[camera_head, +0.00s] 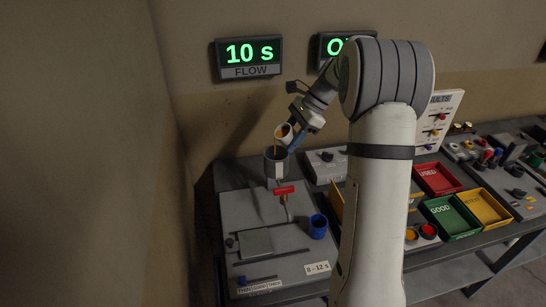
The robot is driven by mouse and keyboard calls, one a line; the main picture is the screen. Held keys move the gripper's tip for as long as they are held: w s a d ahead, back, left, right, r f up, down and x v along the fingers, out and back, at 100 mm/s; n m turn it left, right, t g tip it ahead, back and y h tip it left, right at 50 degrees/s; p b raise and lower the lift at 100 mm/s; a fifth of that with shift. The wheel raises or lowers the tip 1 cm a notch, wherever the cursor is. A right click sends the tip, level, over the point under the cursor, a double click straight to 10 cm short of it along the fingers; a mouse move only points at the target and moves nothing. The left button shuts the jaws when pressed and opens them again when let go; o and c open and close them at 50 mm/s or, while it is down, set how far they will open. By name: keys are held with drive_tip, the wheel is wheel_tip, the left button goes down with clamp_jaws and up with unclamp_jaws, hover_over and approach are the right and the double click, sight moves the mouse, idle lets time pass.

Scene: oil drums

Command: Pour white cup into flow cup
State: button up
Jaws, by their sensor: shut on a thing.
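A white cup (284,132) is held in my gripper (291,137), tilted so that its mouth faces left and down. An orange-brown streak of liquid shows at its mouth and runs downward. The grey flow cup (276,168) stands upright directly below, with a pale label on its side. The white cup is just above the flow cup's rim; whether they touch is unclear. My gripper is shut on the white cup, its fingers partly hidden. A red tag or valve handle (285,190) sits below the flow cup.
The wall display (249,57) reads "10 s FLOW"; another is partly hidden by my arm. Red (437,179), green (451,217) and yellow (484,208) trays lie right. The plate's left front is mostly clear.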

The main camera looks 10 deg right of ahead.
drive_tip(key=shift+r+h+b, duration=0.5)
drive_tip(key=shift+h+b, duration=0.25)
drive_tip(key=shift+h, duration=0.35)
drive_tip(key=shift+f+t+h+b, duration=0.3)
drive_tip(key=shift+f+h+b, duration=0.15)
drive_tip(key=shift+h+b, duration=0.5)
drive_tip(key=shift+r+h+b, duration=0.35)
drive_tip(key=shift+h+b, duration=0.35)
drive_tip(key=shift+h, duration=0.05)
idle(0.7)
drive_tip(key=shift+a+f+t+h+b, duration=0.15)
drive_tip(key=shift+f+t+h+b, duration=0.3)
drive_tip(key=shift+h+b, duration=0.65)
drive_tip(key=shift+r+h+b, duration=0.3)
drive_tip(key=shift+r+h, duration=0.05)
drive_tip(key=shift+h, duration=0.25)
drive_tip(key=shift+f+h+b, duration=0.25)
drive_tip(key=shift+h+b, duration=0.15)
drive_tip(key=shift+b, duration=0.2)
drive_tip(key=shift+a+f+t+h+b, duration=0.15)
drive_tip(key=shift+f+t+h+b, duration=0.15)
drive_tip(key=shift+h+b, duration=0.35)
